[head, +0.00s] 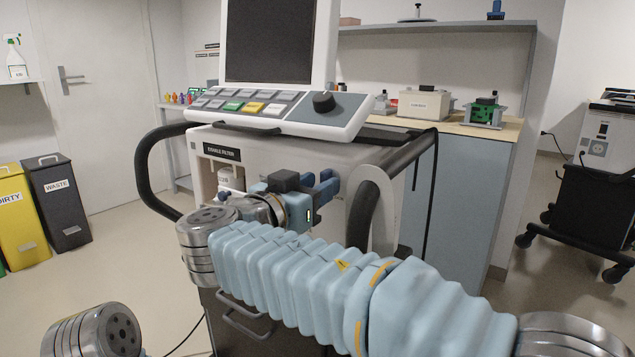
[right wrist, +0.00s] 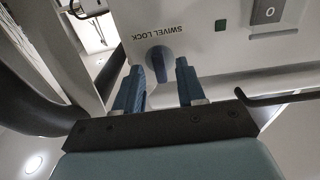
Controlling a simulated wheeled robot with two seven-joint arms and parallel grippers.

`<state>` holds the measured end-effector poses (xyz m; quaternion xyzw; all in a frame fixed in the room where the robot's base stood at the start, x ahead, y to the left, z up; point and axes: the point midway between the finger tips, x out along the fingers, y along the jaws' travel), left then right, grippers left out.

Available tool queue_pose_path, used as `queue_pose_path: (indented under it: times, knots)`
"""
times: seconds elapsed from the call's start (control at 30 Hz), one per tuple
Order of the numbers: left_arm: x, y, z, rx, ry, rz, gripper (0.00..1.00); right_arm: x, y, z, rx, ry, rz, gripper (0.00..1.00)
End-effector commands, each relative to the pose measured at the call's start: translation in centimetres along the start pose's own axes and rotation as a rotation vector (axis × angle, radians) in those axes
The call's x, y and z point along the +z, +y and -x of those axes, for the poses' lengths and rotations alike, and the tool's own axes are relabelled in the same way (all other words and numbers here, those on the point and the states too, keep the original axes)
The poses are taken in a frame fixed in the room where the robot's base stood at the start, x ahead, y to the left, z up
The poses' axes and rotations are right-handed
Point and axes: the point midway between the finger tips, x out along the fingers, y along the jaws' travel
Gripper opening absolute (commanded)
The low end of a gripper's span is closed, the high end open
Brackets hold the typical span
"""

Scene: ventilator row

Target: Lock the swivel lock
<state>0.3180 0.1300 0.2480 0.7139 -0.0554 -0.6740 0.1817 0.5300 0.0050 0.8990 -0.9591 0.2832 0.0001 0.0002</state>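The swivel lock is a round dark blue-grey knob with a raised grip bar (right wrist: 158,62) on the ventilator's pale panel, under the printed words SWIVEL LOCK in the right wrist view. My right gripper (right wrist: 158,90) is open, with one blue finger to each side of the knob. The grip bar points between the fingers, with a gap on both sides; I cannot tell whether the fingertips reach past the knob's face. In the head view my right gripper (head: 326,184) is at the ventilator's front (head: 335,220), and the knob is hidden behind it. My left gripper is out of view.
Black handles (head: 147,165) curve out at both sides of the ventilator. A button panel (head: 265,107) and screen (head: 270,40) stand above my gripper. A counter (head: 465,125) stands behind.

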Motion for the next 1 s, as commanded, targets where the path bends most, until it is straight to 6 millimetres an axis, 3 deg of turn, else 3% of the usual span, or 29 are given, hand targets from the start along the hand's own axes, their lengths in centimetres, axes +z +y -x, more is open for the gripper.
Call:
queue_pose_path:
  times: [0.37, 0.63, 1.0]
  knots:
    - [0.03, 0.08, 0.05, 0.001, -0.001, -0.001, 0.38, 0.03, -0.01, -0.70, 0.000, 0.000, 0.000, 0.39]
    - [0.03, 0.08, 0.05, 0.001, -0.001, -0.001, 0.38, 0.02, -0.01, -0.67, 0.000, 0.000, 0.000, 0.00]
    - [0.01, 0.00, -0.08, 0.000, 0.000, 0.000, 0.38, 0.07, -0.02, -0.66, -0.001, 0.000, 0.029, 0.00]
